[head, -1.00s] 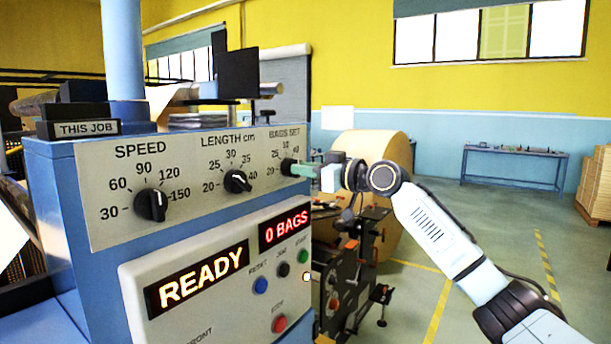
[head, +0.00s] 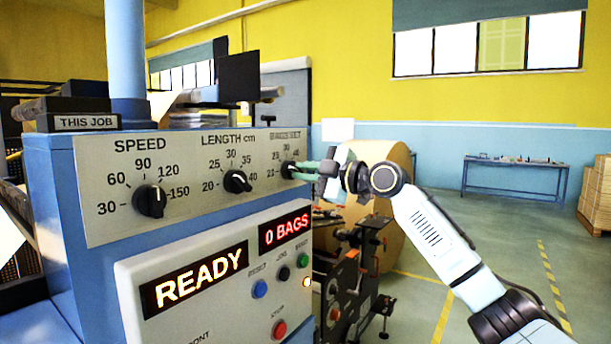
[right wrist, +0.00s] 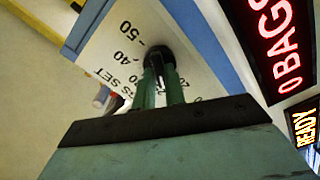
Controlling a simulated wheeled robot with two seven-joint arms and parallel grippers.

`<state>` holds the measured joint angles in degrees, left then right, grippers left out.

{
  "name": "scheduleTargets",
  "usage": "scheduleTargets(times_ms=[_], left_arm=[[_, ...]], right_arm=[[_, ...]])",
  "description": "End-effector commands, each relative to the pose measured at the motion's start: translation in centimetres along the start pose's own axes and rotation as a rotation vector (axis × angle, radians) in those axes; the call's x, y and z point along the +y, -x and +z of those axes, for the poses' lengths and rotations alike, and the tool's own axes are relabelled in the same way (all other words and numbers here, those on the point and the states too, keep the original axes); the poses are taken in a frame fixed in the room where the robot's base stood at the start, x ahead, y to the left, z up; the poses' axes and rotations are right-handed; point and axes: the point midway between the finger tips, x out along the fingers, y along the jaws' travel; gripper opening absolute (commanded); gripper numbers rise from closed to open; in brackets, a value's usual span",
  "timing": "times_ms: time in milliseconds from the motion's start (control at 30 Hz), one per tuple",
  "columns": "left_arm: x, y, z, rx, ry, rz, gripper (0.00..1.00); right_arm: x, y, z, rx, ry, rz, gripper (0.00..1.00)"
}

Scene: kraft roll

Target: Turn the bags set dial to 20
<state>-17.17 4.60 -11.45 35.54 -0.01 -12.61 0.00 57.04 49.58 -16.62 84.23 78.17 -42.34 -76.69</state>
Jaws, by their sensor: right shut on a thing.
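The bags set dial (head: 288,170) is a small black knob at the right end of the pale control panel (head: 205,205) in the head view. My right gripper (head: 295,171) reaches it from the right, and its green fingers are shut on the knob. In the right wrist view the dial (right wrist: 158,56) sits between the two fingertips (right wrist: 160,80). The marks 40 and 50 show beside it; the fingers hide much of the knob, and I cannot tell which mark its pointer faces. My left gripper is not in view.
The speed dial (head: 149,201) and length dial (head: 237,181) are to the left on the same panel. Below are the READY display (head: 196,278), the 0 BAGS display (head: 285,229) and several push buttons. A large kraft roll (head: 395,235) stands behind my right arm.

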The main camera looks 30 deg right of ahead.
Motion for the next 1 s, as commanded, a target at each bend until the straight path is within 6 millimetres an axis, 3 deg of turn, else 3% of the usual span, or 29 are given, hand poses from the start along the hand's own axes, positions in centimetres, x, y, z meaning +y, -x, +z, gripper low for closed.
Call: scheduleTargets(times_ms=[500,1000], left_arm=[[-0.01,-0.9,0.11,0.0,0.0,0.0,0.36],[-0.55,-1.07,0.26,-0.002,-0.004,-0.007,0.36]], right_arm=[[-0.15,-0.02,0.01,0.001,0.407,-0.001,0.0],[-0.16,-0.02,0.02,0.001,0.532,-0.001,0.0]])
